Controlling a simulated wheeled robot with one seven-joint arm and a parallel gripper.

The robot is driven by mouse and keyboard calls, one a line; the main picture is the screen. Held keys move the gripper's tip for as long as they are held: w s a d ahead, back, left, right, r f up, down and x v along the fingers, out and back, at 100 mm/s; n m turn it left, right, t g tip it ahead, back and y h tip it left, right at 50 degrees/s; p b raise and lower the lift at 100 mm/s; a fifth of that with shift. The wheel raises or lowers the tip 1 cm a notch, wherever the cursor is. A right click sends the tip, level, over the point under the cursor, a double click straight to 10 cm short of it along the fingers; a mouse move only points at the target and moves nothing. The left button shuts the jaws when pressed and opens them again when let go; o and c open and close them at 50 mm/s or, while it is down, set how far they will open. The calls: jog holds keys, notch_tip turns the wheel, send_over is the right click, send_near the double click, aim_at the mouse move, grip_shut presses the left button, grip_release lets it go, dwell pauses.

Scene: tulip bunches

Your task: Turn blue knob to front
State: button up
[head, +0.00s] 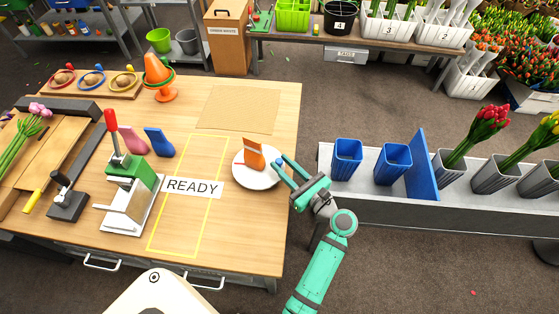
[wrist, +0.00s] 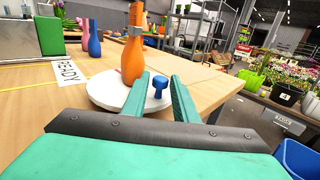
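A white round turntable (head: 243,177) lies on the wooden table, with an orange bottle-shaped vase (head: 254,154) upright on it. In the wrist view the turntable (wrist: 104,92) carries a small blue knob (wrist: 159,87) near its right rim, and the orange vase (wrist: 133,60) stands left of it. My gripper (wrist: 161,75) is open and empty, its two teal fingers apart. The knob shows in the gap between them; I cannot tell whether either finger touches it. In the head view my gripper (head: 281,168) is at the turntable's right edge, where blue shows beside the fingers.
A READY label (head: 192,187) and yellow outline lie left of the turntable. Pink (head: 131,140) and blue (head: 159,142) vases and a green press (head: 131,180) stand further left. A grey bench with blue cups (head: 347,158) stands to the right. A bare mat (head: 238,109) lies behind the turntable.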

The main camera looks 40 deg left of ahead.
jog(key=shift+w+a, duration=0.25)
jog(key=shift+a, duration=0.9)
grip_shut()
